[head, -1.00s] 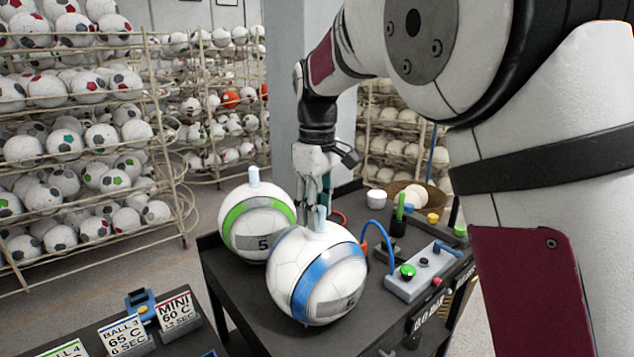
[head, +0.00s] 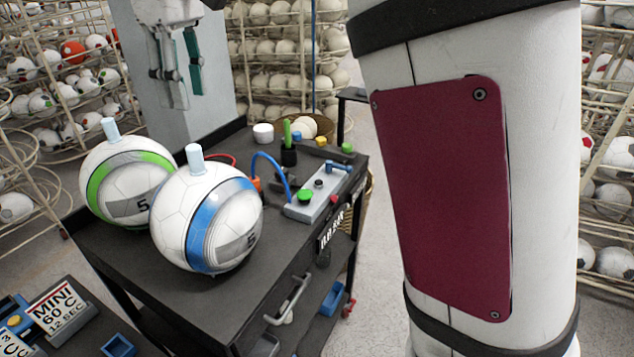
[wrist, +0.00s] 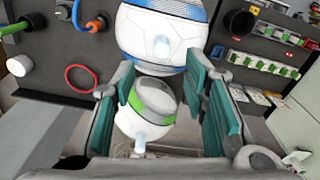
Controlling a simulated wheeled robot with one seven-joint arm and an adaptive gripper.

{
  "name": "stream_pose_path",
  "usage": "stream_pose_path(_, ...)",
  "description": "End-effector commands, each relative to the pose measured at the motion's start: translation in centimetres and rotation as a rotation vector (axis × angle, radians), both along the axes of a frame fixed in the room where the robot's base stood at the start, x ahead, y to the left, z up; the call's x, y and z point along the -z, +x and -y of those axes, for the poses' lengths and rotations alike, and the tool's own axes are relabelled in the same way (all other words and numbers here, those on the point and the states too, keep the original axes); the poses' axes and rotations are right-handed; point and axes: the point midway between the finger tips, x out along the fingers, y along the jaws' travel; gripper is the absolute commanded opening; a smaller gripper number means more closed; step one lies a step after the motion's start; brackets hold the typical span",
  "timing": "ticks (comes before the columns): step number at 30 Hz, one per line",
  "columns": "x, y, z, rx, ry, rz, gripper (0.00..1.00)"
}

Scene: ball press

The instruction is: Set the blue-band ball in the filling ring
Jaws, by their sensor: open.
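The blue-band ball (head: 207,218) sits on the dark cart top (head: 262,262), with a pale blue stub upright on top. It also shows at the top of the wrist view (wrist: 163,38). The green-band ball (head: 122,178) sits just behind and left of it, with a similar stub. My gripper (head: 182,92) is open and empty, raised above and behind the balls. In the wrist view its teal-padded fingers (wrist: 165,112) frame the green-band ball (wrist: 140,112), which is below, not held. I cannot tell which part is the filling ring.
A grey control box (head: 318,196) with a green button, a blue hose (head: 270,157), an orange fitting (head: 255,184) and a red loop (wrist: 80,77) lie beyond the balls. A white bowl (head: 263,133) stands at the back. Number cards (head: 58,308) are at front left.

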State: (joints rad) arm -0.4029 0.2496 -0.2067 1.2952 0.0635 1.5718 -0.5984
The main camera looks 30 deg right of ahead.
Motion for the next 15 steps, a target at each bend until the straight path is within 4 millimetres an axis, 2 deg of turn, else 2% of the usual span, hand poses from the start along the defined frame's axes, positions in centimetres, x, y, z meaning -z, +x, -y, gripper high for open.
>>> stream_pose_path(4, -0.8, -4.0, 3.7, 0.139, 0.047, 0.065, 0.41)
stream_pose_path(8, -0.4, -8.2, 6.4, 0.277, 0.086, 0.132, 0.41)
stream_pose_path(11, 0.6, -11.6, 8.1, 0.381, 0.112, 0.187, 0.41)
stream_pose_path(15, 2.8, -16.4, 9.9, 0.519, 0.144, 0.266, 0.41)
